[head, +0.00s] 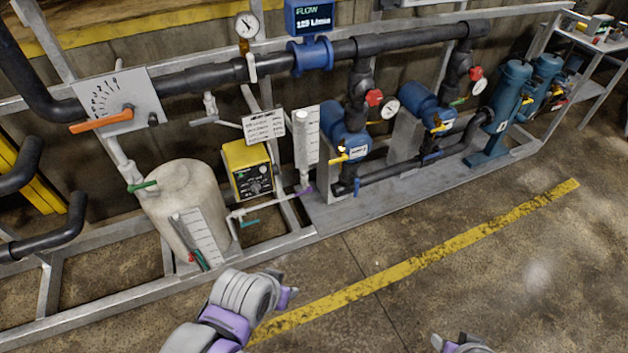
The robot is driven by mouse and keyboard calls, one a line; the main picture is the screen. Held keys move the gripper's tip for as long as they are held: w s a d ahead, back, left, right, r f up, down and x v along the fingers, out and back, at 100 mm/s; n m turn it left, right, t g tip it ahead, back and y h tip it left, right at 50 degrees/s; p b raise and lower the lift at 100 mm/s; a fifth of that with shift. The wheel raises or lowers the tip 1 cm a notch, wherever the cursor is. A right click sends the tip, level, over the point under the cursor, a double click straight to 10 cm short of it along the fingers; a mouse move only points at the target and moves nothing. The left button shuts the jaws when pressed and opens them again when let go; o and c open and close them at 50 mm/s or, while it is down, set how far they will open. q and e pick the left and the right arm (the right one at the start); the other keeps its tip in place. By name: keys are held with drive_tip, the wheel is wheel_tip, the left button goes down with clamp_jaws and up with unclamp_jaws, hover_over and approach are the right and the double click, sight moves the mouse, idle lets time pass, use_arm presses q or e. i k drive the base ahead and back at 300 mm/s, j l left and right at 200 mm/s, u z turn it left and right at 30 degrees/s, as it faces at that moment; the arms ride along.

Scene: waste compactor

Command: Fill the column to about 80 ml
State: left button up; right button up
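The column looks to be the upright pale tube (301,140) with a white graduated scale board (312,135) beside it, right of the yellow dosing pump (247,170). Its level is too small to read. A purple-handled valve (303,192) sits at its foot, and a teal-handled valve (249,223) is on the low pipe to its left. My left gripper (287,297) is in front of the frame, over the floor, apart from the valves; its fingers are too small to judge. My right gripper (460,344) is partly cut off at the bottom edge.
A beige tank (185,205) with its own scale (198,238) and green-handled valve (143,187) stands left. An orange lever (101,121) is on a dial plate. Blue pumps (346,140) stand right. The steel frame (270,245) borders open floor with a yellow line (430,257).

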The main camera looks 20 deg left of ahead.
sight(309, 190)
drive_tip(key=i+j+z, duration=0.1)
drive_tip(key=j, duration=0.25)
drive_tip(key=i+j+z, duration=0.1)
drive_tip(key=j, duration=0.25)
drive_tip(key=i+j+z, duration=0.1)
drive_tip(key=j, duration=0.25)
drive_tip(key=i+j, duration=0.1)
drive_tip(key=j, duration=0.3)
drive_tip(key=i+j, duration=0.1)
drive_tip(key=j, duration=0.7)
drive_tip(key=i+z, duration=0.05)
drive_tip(key=i, duration=0.05)
